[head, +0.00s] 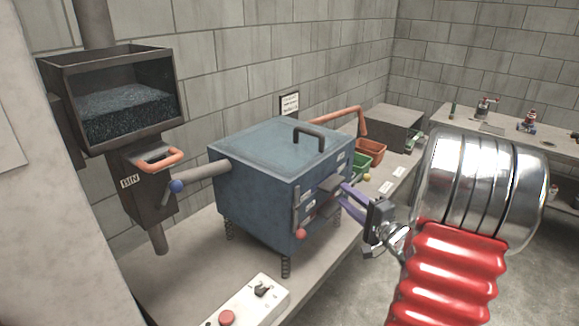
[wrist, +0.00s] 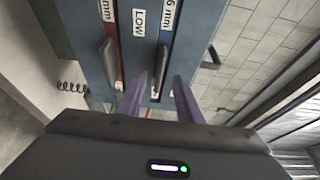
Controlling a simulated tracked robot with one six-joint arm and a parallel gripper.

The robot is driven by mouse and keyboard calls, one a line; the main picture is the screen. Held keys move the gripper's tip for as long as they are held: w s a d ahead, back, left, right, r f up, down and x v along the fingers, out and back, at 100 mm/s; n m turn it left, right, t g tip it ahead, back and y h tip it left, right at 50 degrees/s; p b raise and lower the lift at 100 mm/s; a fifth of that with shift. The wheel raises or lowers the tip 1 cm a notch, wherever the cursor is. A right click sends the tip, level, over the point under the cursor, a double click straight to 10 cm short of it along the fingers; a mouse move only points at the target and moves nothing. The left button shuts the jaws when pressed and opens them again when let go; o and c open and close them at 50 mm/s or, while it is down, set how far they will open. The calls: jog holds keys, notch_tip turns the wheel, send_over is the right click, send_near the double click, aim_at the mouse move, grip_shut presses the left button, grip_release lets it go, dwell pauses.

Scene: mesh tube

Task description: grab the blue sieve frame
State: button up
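The blue shaker box (head: 270,180) stands on springs on the bench, with labelled frame fronts on its right-hand face. In the wrist view a blue front with a "LOW" label (wrist: 140,22) lies beside a red strip (wrist: 119,50) that has its own dark handle (wrist: 109,62). My gripper (wrist: 160,78) has its two purple fingers apart, pointing at the blue front. A dark bar (wrist: 161,70) shows between the fingertips; contact cannot be told. In the head view my gripper (head: 347,202) is at the box's front, and the fingers partly hide it.
A dark handle (head: 309,137) sits on the box top. A hopper bin (head: 120,105) stands at left. A control panel (head: 245,305) with a red button is at the front. Green (head: 361,164) and orange (head: 370,148) trays are behind the box. Open floor lies right of the bench.

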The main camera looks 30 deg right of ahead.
aim_at(336, 188)
jog(key=shift+w, duration=0.1)
jog(key=shift+w+d, duration=0.1)
jog(key=shift+w, duration=2.4)
jog(key=shift+c, duration=0.5)
jog(key=shift+f, duration=0.1)
grip_shut()
